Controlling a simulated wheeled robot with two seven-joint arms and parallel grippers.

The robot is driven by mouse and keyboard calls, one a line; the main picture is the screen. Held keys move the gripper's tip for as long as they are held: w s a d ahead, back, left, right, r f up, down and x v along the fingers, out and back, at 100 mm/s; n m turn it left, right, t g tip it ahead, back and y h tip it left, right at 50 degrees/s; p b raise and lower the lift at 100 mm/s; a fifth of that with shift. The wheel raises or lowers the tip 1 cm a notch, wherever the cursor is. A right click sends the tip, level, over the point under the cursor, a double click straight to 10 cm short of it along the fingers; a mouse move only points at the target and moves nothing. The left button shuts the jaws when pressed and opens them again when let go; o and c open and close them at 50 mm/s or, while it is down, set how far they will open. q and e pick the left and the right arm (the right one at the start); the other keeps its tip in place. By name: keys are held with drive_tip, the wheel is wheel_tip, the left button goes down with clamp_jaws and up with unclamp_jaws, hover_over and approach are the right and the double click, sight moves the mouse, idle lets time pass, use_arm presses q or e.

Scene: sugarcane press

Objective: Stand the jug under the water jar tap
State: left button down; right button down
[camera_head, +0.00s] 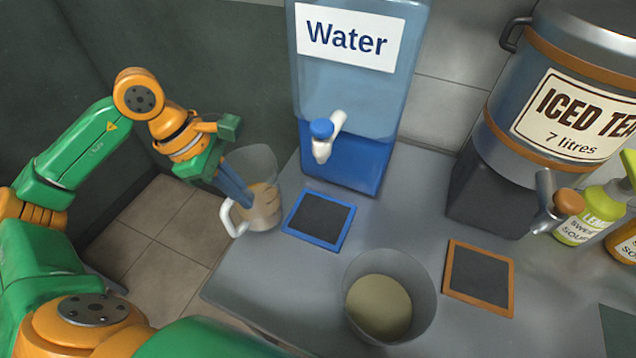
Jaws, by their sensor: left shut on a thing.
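The clear jug (265,213) with a white handle is at the counter's left edge, left of the blue-framed dark pad. My left gripper (236,187) is shut on the jug, its fingers at the jug's wall. The jug looks nearly upright; I cannot tell whether its base touches the counter. The blue water jar (350,90) stands at the back, with a white tap (327,136) with a blue knob above the blue-framed pad (319,220). The pad is bare. My right gripper is not in view.
A clear tub (389,296) with pale greenish contents stands in front on the counter (270,300). An iced tea urn (570,90) with its tap (560,203), an orange-framed pad (478,277) and syrup bottles (585,212) are at the right. The counter's left edge drops to a tiled floor.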

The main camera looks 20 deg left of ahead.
use_arm(q)
drive_tip(key=w+d+p, duration=0.2)
drive_tip(key=d+p, duration=0.1)
drive_tip(key=d, duration=0.3)
drive_tip(key=w+d+f+p, duration=0.1)
drive_tip(key=w+d+p, duration=0.2)
drive_tip(key=d, duration=0.2)
drive_tip(key=shift+d+f, duration=0.25)
drive_tip(key=shift+d, duration=0.1)
drive_tip(key=c, duration=1.4)
unclamp_jaws()
drive_tip(key=shift+f, duration=0.15)
drive_tip(key=o, duration=0.4)
drive_tip(key=shift+s, duration=0.1)
